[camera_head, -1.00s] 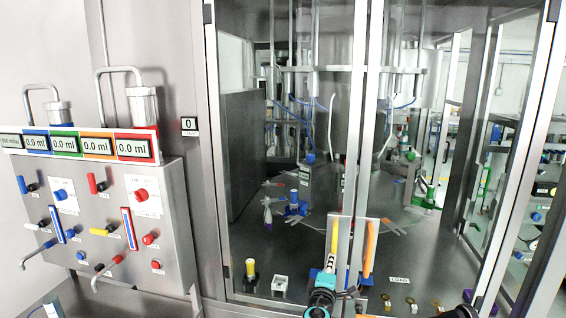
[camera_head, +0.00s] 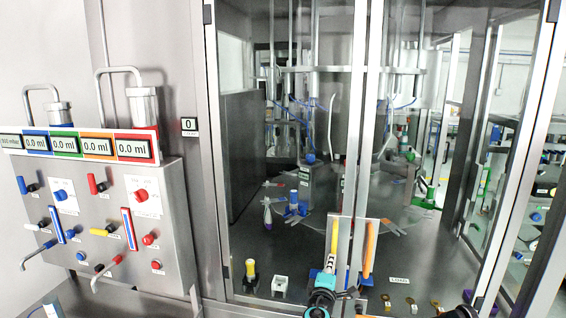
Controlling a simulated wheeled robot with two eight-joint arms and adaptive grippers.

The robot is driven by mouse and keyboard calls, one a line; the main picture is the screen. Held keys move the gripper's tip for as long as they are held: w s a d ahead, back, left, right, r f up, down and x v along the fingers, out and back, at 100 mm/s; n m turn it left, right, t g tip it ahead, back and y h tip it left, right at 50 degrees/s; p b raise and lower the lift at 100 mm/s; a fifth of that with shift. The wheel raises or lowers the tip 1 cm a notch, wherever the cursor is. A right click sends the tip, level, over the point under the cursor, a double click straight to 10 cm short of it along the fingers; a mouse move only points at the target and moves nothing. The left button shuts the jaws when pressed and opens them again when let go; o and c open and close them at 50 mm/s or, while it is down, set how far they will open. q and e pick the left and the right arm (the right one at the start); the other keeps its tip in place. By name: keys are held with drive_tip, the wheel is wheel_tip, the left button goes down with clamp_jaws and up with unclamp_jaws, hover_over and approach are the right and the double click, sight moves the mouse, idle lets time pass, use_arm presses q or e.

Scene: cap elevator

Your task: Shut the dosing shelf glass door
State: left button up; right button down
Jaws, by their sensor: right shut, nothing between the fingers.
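The glass door front of the dosing shelf stands before me, with two upright metal edges, the left one (camera_head: 350,130) and the right one (camera_head: 375,130), side by side at the centre with a narrow line between them. A yellow-striped handle (camera_head: 333,245) is on the left edge, and an orange handle (camera_head: 368,248) is on the right edge. Both stand close together. I cannot tell whether a small gap remains. My right gripper (camera_head: 346,293), teal and black, is low in front of the handles, shut and empty. I cannot tell whether it touches the door. My left gripper is out of view.
A dosing panel (camera_head: 115,205) with knobs and displays juts out at the left. A slanted metal frame (camera_head: 520,160) stands at the right.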

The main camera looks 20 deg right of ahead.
drive_tip(key=shift+w+d, duration=0.1)
idle(0.3)
drive_tip(key=shift+w+d, duration=0.15)
drive_tip(key=shift+w+d, duration=0.15)
drive_tip(key=shift+w, duration=0.1)
idle(1.0)
drive_tip(key=v, duration=0.5)
drive_tip(key=shift+b, duration=0.35)
idle(0.5)
